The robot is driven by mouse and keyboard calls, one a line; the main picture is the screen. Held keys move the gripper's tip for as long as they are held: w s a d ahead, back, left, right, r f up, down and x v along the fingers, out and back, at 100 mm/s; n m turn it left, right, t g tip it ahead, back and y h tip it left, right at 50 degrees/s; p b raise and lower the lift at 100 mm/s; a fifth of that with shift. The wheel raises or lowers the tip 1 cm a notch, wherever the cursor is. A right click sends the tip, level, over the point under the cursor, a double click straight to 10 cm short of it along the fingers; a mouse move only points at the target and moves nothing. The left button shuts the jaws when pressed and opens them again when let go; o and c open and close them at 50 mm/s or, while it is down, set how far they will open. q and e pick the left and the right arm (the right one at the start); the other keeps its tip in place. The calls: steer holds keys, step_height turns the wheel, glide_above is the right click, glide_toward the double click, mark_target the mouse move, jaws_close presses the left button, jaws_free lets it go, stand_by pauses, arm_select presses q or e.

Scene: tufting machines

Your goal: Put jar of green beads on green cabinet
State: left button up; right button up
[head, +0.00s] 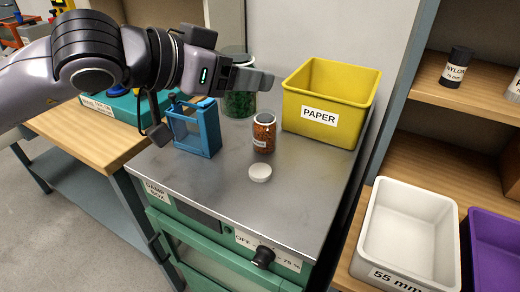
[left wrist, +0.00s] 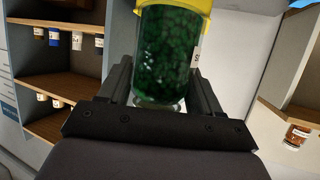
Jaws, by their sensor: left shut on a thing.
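The jar of green beads (head: 240,103) is a clear glass jar at the back of the green cabinet's grey metal top, left of the yellow bin. My left gripper (head: 256,78) is shut on the jar and crosses in front of its upper part. In the left wrist view the jar (left wrist: 165,55) is between the two fingers. I cannot tell if its base touches the top. The green cabinet (head: 200,233) has a "DAMP BOX" label and a black knob. My right gripper is not in view.
On the cabinet top are a blue frame (head: 207,138), a jar of orange-brown beads (head: 264,135), a white round lid (head: 260,173) and a yellow "PAPER" bin (head: 312,112). The front of the top is clear. Shelves with a white bin (head: 375,245) stand at right.

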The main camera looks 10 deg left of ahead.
arm_select(q)
steer(key=shift+w+a+r, duration=0.5)
steer(key=shift+w+r, duration=0.1)
steer(key=shift+w+f+g, duration=0.1)
steer(key=shift+f+g, duration=0.1)
steer(key=shift+g, duration=0.1)
step_height(320, 180, down, 19)
steer(key=shift+f+b, duration=0.15)
steer(key=shift+b, duration=0.5)
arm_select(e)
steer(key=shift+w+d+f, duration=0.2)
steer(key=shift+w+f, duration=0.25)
arm_select(q)
steer(key=shift+f, duration=0.1)
steer(key=o, duration=1.2)
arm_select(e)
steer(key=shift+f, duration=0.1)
